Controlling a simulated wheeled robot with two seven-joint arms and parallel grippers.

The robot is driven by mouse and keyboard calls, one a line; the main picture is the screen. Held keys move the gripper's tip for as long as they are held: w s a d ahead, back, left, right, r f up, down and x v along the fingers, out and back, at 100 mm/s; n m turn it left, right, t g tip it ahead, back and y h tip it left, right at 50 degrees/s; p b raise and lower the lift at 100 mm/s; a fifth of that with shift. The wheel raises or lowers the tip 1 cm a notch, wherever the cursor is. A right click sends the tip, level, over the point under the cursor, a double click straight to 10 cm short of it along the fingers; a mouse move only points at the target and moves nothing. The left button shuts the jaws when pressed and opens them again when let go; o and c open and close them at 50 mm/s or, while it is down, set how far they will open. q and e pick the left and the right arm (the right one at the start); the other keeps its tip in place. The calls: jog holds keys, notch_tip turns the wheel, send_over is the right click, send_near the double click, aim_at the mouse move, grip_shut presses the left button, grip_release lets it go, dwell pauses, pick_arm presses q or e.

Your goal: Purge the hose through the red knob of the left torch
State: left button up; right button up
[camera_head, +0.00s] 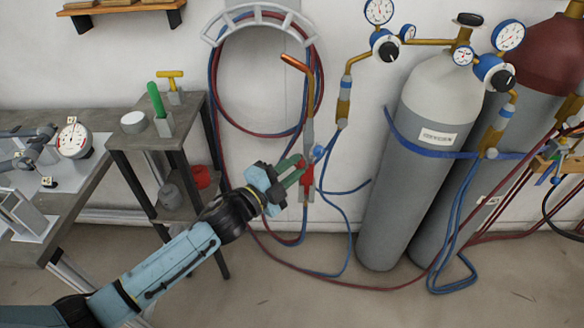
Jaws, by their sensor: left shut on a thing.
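The left torch (309,132) hangs upright against the wall, its copper tip (296,64) bent to the upper left. A blue knob (319,152) sits on the right side of its body. The red knob (306,179) is lower, at my gripper's fingertips. My left gripper (297,171) reaches in from the lower left with its green fingers shut on the red knob; the fingers hide part of it. Red and blue hoses run down from the torch. My right gripper is not in view.
Two gas cylinders (398,172) with gauges stand to the right, held by a blue strap. Coiled hoses (214,85) hang on a wall hook above. A small stand (130,142) with a green-handled tool is at the left. Loose hoses cross the floor.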

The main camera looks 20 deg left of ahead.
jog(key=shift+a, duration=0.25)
pick_arm(q)
jog(key=o, duration=1)
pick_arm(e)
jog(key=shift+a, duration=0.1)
pick_arm(q)
jog(key=shift+s, duration=0.1)
jog(key=shift+s+a, duration=0.15)
jog(key=shift+s, duration=0.1)
jog(key=shift+p+v, duration=1.25)
jog(key=shift+v, duration=5.1)
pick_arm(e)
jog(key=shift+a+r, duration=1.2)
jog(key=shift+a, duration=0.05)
pick_arm(q)
jog(key=shift+w+a, duration=0.1)
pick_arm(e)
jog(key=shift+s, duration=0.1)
